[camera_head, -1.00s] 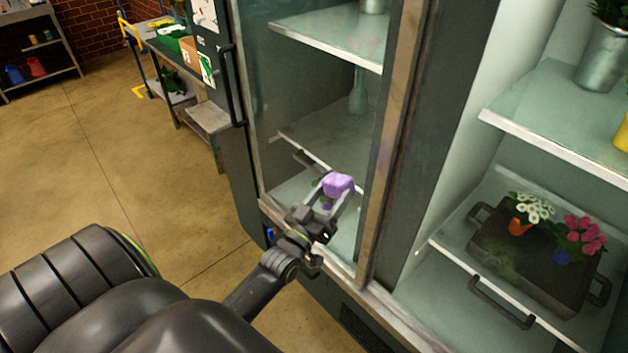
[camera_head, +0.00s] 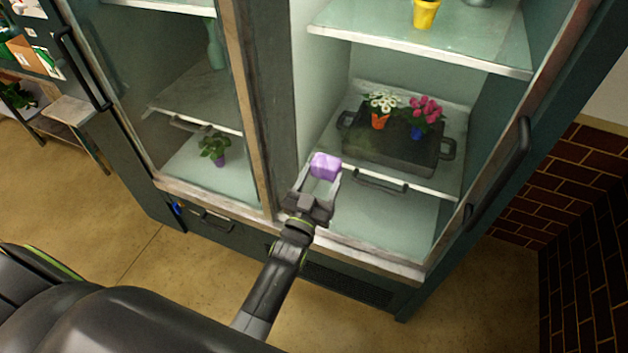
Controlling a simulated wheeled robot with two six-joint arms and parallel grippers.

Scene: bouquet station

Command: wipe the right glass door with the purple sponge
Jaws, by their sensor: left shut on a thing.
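The purple sponge (camera_head: 325,166) is a small block held between the fingertips of my left gripper (camera_head: 321,181), which is shut on it. The right glass door (camera_head: 385,222) of the cabinet fills the middle and right of the view and looks closed. My left gripper and the sponge are in front of its lower left part, close to the left frame. I cannot tell whether the sponge touches the glass. The fingers and sponge hide a small part of the door. My right gripper is not in view.
The door's dark handle (camera_head: 499,173) stands out on its right side. Behind the glass are a dark crate (camera_head: 390,151) with white and pink flowers and a yellow pot (camera_head: 425,13). The left glass door (camera_head: 190,115) is beside it. A brick wall (camera_head: 585,200) is at right.

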